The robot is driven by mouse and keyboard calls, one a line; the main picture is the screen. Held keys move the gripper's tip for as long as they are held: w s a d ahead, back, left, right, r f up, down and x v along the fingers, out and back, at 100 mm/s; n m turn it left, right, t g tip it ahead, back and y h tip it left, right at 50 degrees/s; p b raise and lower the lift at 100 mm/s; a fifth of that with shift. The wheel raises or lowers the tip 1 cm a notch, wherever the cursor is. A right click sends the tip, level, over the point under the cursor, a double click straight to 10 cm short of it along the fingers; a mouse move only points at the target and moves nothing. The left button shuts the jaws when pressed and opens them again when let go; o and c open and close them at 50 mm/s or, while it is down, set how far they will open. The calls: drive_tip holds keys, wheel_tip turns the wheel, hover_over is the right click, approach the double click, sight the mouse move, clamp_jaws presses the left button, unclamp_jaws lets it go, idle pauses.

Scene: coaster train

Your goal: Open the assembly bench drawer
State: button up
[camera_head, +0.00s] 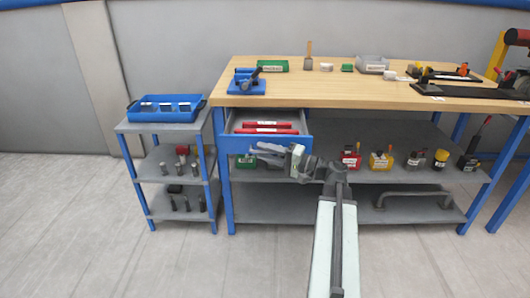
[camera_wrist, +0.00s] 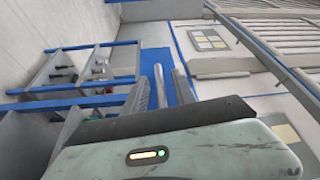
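The wooden-topped assembly bench (camera_head: 350,95) stands at the back with blue legs. Its drawer (camera_head: 303,118) is pulled out toward me below the left part of the top, with a blue front (camera_head: 235,144) and a grey inside. Two red tools (camera_head: 266,127) lie in it. My gripper (camera_head: 258,152) is low at the drawer's front, fingers pointing left. In the wrist view the two fingers (camera_wrist: 171,88) lie close together against a blue panel.
A small grey shelf cart (camera_head: 160,127) with a blue tray (camera_head: 166,106) stands left of the bench. The bench's lower shelf (camera_head: 400,173) holds red and yellow containers. Several tools and boxes lie on the bench top. The floor (camera_head: 100,245) in front is clear.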

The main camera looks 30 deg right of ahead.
drive_tip(key=v, duration=0.7)
drive_tip(key=shift+s, duration=0.15)
